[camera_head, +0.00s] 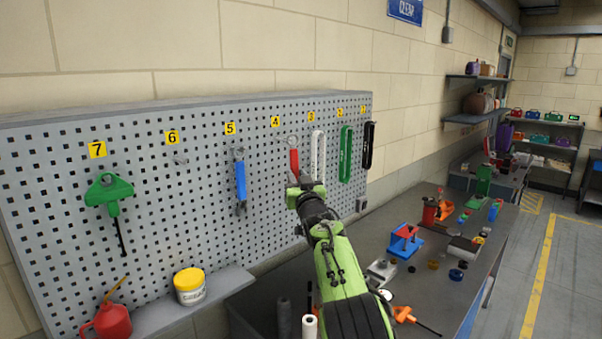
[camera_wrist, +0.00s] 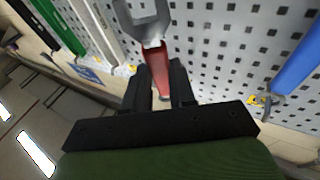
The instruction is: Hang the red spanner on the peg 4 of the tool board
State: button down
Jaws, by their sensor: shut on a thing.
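The red spanner (camera_head: 294,160) is upright in front of the tool board (camera_head: 205,205), with its pale grey head at the top near the yellow label 4 (camera_head: 275,121). My gripper (camera_head: 300,186) is shut on its red handle, below the head. In the wrist view the red spanner (camera_wrist: 156,73) lies between the two black fingers of my gripper (camera_wrist: 163,82), and its grey head reaches beyond them. Peg 4 cannot be made out, so I cannot tell whether the head is around it, touching it or apart.
A blue tool (camera_head: 240,182) hangs under label 5, left of the red spanner. Peg 6 (camera_head: 180,160) is bare. A cluttered bench (camera_head: 340,262) lies below.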

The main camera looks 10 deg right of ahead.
jog(key=w+a+p, duration=0.1)
jog(key=p, duration=0.1)
jog(key=w+a+f+p, duration=0.1)
jog(key=w+p, duration=0.1)
jog(key=p, duration=0.1)
jog(key=shift+w+p, duration=0.15)
jog(key=shift+p, duration=0.2)
dwell(0.3)
dwell(0.3)
jog(key=c, duration=0.8)
grip_release()
jog(key=shift+c, duration=0.2)
jog(key=shift+f, duration=0.1)
